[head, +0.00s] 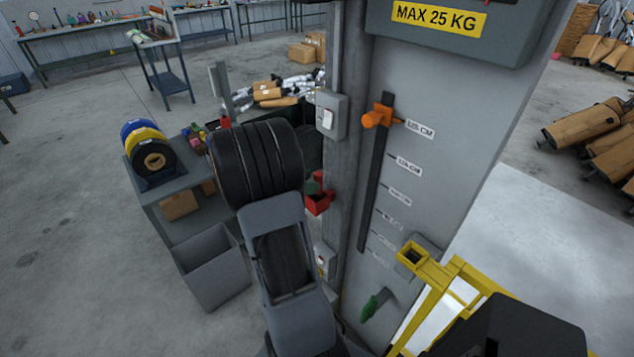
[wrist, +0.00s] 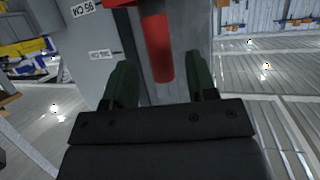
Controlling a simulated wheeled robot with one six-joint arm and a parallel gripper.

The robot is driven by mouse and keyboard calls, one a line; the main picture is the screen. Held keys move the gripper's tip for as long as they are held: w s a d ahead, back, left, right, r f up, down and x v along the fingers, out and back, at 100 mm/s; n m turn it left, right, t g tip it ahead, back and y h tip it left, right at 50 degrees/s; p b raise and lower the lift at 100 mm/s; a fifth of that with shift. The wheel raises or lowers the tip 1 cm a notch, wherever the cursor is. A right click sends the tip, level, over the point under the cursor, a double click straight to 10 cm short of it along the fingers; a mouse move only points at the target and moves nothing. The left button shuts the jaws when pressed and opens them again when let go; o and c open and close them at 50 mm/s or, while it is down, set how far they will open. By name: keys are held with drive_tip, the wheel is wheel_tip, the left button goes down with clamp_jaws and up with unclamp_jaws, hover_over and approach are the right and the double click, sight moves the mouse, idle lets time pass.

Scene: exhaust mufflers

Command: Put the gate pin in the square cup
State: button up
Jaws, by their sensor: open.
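In the wrist view a red rod (wrist: 158,46) hangs down from a red block at the top edge. My gripper (wrist: 164,70) is open, with one dark green finger on each side of the rod and gaps between. In the head view my arm hides most of the gripper, and red parts (head: 319,205) show beside the post. I take the red rod for the gate pin, but a green handle (head: 375,304) also sticks out low on the panel. The yellow square cup (head: 412,255) sits right of the slot, its opening facing up.
A grey panel with height labels carries a slot and an orange knob (head: 378,116). A grey post (head: 346,190) stands left of it. A yellow frame (head: 436,290) is at lower right, and an open grey bin (head: 212,265) stands on the floor at left.

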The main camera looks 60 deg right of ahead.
drive_tip(key=w+a+r+n+t+h, duration=0.1)
drive_tip(key=w+a+r+n+t, duration=0.35)
drive_tip(key=w+a+t, duration=0.35)
drive_tip(key=w+a+r+n+t, duration=0.35)
drive_tip(key=w+r+t, duration=0.3)
drive_tip(key=w, duration=0.35)
drive_tip(key=w+a+r+n+t+y, duration=0.2)
drive_tip(key=a+n+t+y, duration=0.45)
drive_tip(key=a, duration=0.65)
drive_tip(key=s+a+f+n+g+y, duration=0.45)
drive_tip(key=s+a+n+y, duration=0.35)
drive_tip(key=a, duration=0.4)
drive_tip(key=s+f+n+g+h, duration=0.1)
drive_tip(key=s+g, duration=0.1)
drive_tip(key=s, duration=0.3)
drive_tip(key=s+d+f+n+g+h, duration=0.1)
drive_tip(key=s+f+g, duration=0.1)
drive_tip(key=s, duration=0.4)
drive_tip(key=shift+f+g, duration=0.3)
drive_tip(key=shift+g, duration=0.15)
drive_tip(key=shift+w, duration=0.1)
